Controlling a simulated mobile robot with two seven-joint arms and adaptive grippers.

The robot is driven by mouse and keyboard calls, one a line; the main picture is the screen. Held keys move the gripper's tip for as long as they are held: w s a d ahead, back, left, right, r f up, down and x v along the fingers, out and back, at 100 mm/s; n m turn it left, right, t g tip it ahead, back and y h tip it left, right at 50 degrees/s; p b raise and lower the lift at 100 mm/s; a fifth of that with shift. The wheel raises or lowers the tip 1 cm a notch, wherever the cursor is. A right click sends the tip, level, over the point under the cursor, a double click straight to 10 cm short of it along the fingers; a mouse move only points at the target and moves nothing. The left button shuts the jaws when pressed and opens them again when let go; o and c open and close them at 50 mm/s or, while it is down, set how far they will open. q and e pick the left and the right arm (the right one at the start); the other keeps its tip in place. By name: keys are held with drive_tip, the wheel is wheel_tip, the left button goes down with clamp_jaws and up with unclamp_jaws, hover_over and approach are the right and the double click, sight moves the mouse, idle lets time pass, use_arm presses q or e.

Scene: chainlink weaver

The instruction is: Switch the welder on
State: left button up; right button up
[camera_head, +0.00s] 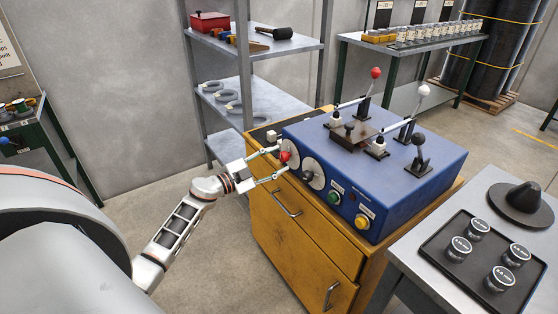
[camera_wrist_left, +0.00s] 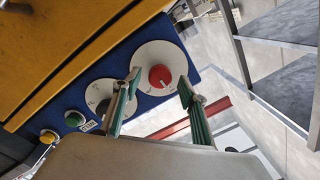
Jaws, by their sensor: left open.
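The welder (camera_head: 345,165) is a blue box on a yellow cabinet, with levers on top. Its front panel has a red knob (camera_head: 285,156) on a white dial, a black knob (camera_head: 307,176) on a second dial, a green button (camera_head: 334,197) and a yellow button (camera_head: 362,221). My left gripper (camera_head: 281,160) is open at the red knob, one finger on either side. In the left wrist view the red knob (camera_wrist_left: 161,76) sits between the spread fingertips; contact cannot be told. The black knob (camera_wrist_left: 104,103) is partly hidden by a finger. My right gripper is not in view.
The yellow cabinet (camera_head: 268,225) has drawer handles facing front. A grey table (camera_head: 480,185) at the right holds a black tray (camera_head: 440,268) with several labelled round pieces. A metal shelf (camera_head: 285,45) stands behind the cabinet. Floor is open left of the cabinet.

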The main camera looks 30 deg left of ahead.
use_arm(q)
drive_tip(key=shift+w+d, duration=0.25)
drive_tip(key=shift+w, duration=0.4)
drive_tip(key=c, duration=1.1)
